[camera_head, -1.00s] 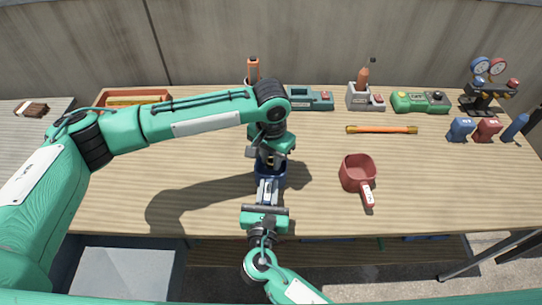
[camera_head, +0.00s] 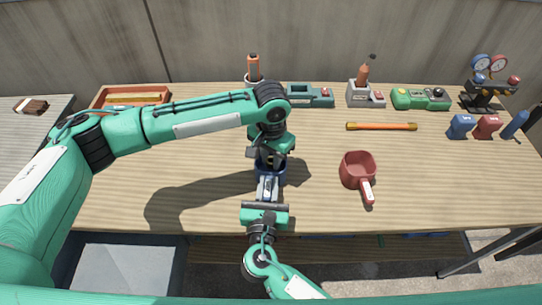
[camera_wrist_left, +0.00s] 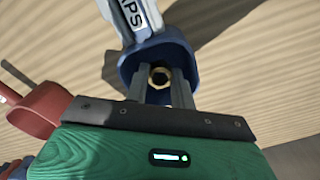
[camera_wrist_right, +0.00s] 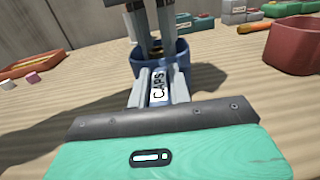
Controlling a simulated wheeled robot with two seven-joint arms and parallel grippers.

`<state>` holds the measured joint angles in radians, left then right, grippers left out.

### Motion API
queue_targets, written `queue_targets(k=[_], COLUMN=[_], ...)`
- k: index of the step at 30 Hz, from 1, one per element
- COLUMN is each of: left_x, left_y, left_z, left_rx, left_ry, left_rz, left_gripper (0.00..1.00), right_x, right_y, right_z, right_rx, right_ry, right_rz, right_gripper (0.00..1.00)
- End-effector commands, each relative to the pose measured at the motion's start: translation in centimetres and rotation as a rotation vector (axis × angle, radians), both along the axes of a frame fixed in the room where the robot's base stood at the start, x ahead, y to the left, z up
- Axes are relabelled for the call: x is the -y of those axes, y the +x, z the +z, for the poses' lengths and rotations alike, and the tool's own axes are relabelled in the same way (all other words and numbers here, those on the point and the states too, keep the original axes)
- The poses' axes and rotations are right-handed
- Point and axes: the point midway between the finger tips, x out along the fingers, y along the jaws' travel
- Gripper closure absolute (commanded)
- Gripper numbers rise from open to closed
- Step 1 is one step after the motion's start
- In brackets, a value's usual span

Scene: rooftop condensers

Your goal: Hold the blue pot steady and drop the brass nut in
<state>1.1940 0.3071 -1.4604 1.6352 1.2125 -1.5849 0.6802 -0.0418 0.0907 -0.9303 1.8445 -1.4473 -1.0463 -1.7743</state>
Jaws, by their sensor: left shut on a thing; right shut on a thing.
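The blue pot (camera_head: 282,176) stands on the wooden table; it also shows in the left wrist view (camera_wrist_left: 127,64) and the right wrist view (camera_wrist_right: 180,68). My right gripper (camera_head: 267,183) is shut on its handle (camera_wrist_right: 158,86), which has a white "CAPS" label. My left gripper (camera_head: 268,160) points down over the pot, its fingertips at the pot's mouth. It is shut on the brass nut (camera_wrist_left: 160,76), seen between its fingers above the pot's inside. The head view mostly hides the nut and the pot's inside behind my left gripper.
A red pot (camera_head: 356,172) with a handle stands right of the blue pot. An orange rod (camera_head: 381,127) lies behind it. An orange tray (camera_head: 103,98), a green device (camera_head: 420,99) and a gauge set (camera_head: 483,95) line the back. The table's left front is clear.

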Motion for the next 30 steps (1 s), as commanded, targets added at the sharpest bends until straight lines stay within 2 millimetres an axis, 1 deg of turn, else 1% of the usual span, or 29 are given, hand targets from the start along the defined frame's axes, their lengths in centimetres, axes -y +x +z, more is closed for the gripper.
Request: queue_targets(k=[5,6,9,17,20,23,30], left_x=[0.0,0.0,0.0,0.0,0.0,0.0,0.0], left_y=[0.0,0.0,0.0,0.0,0.0,0.1,0.1], left_z=[-0.4,-0.3,-0.3,-0.3,0.2,1.5,6.6], left_rx=[-0.001,0.001,0.0,0.0,0.001,0.002,0.004], left_ry=[-0.001,-0.001,0.0,0.0,-0.001,-0.001,-0.002], left_rz=[0.0,0.0,0.0,0.0,0.0,0.0,0.0], left_gripper=[0.98,0.67,0.5,0.5,0.5,0.5,0.5], right_x=[0.0,0.0,0.0,0.0,0.0,0.0,0.0], right_y=[0.0,0.0,0.0,0.0,0.0,0.0,0.0], right_z=[0.0,0.0,0.0,0.0,0.0,0.0,0.0], right_rx=[0.0,0.0,0.0,0.0,0.0,0.0,0.0], right_ry=[0.0,0.0,0.0,0.0,0.0,0.0,0.0], right_rz=[0.0,0.0,0.0,0.0,0.0,0.0,0.0], right_gripper=[0.95,0.95,0.95,0.95,0.95,0.95,0.95])
